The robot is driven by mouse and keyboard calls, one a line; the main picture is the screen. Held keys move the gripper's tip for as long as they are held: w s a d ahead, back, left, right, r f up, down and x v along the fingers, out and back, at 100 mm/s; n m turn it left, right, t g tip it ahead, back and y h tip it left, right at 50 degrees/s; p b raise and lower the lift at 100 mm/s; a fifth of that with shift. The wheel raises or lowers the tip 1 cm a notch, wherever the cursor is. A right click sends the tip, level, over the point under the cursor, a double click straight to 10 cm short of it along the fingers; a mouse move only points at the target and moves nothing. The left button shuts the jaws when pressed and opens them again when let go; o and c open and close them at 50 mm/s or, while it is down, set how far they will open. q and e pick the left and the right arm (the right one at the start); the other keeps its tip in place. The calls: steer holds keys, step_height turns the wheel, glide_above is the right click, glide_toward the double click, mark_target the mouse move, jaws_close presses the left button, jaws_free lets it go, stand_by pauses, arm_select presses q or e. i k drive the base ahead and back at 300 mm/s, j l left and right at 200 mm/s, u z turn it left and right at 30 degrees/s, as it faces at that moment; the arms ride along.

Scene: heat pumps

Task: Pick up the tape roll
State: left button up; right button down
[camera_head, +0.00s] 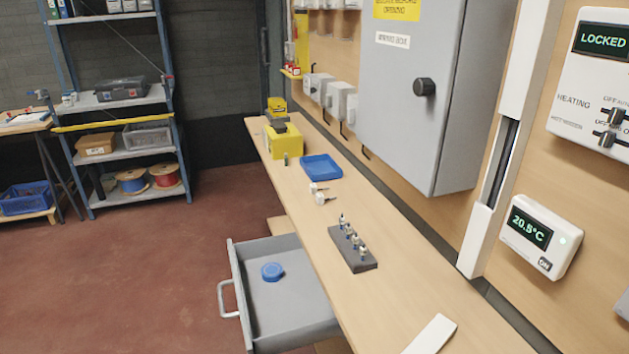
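A small blue round object (272,271), which looks like the tape roll, lies flat in the open grey drawer (291,304) under the bench. It is near the drawer's far left part, with bare drawer floor around it. Whether it has a centre hole is too small to tell. Neither of my grippers shows in the head view.
The drawer juts out left from the wooden bench (312,228), its handle (224,300) on the left. On the bench stand a dark block with several small fittings (352,262), a blue tray (321,178) and a yellow box (283,148). A grey cabinet (412,120) hangs right.

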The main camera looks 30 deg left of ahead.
mark_target(271, 273)
steer(key=j+u, duration=0.2)
steer(key=u, duration=0.15)
steer(key=j+u, duration=0.2)
steer(key=u, duration=0.2)
steer(key=j+u, duration=0.2)
steer(key=u, duration=0.15)
